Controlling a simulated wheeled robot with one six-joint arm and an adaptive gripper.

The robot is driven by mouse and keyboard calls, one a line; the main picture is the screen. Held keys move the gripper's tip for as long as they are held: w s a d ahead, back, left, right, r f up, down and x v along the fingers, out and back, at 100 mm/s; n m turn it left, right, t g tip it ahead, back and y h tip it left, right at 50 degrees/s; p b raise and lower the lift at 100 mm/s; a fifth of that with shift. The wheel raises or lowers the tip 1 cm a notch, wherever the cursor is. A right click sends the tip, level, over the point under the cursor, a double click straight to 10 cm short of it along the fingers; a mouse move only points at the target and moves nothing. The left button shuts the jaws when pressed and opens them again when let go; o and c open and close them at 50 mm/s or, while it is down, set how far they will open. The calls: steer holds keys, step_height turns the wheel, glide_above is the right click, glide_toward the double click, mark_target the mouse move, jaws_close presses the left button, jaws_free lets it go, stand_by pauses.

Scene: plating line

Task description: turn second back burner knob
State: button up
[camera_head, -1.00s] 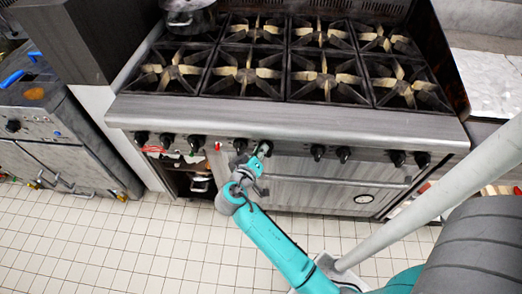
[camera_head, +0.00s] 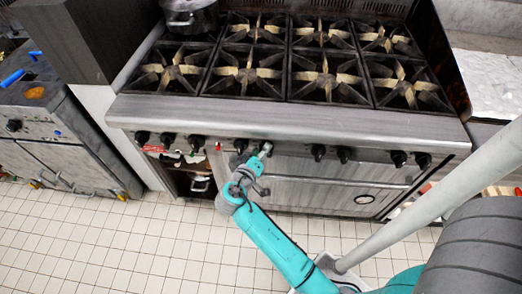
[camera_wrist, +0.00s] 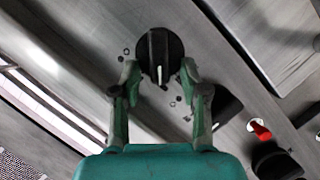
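A round black knob (camera_wrist: 152,48) with a raised grip bar and a white mark sits on the steel control panel. In the wrist view it lies just beyond and between the fingertips of my gripper (camera_wrist: 160,72). The fingers are apart, one on each side of the knob's lower part; I cannot tell whether they touch it. In the head view my gripper (camera_head: 262,158) is at the panel, largely covering this knob. Another black knob (camera_head: 240,145) is just left of it.
More black knobs (camera_head: 318,152) line the panel on both sides. A red indicator (camera_wrist: 260,130) is near the lower right of the wrist view. A pot (camera_head: 190,17) stands at the back left of the range. An oven handle (camera_head: 330,181) runs below the panel.

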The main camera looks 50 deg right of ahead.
steer(key=v, duration=1.2)
stand_by(0.6)
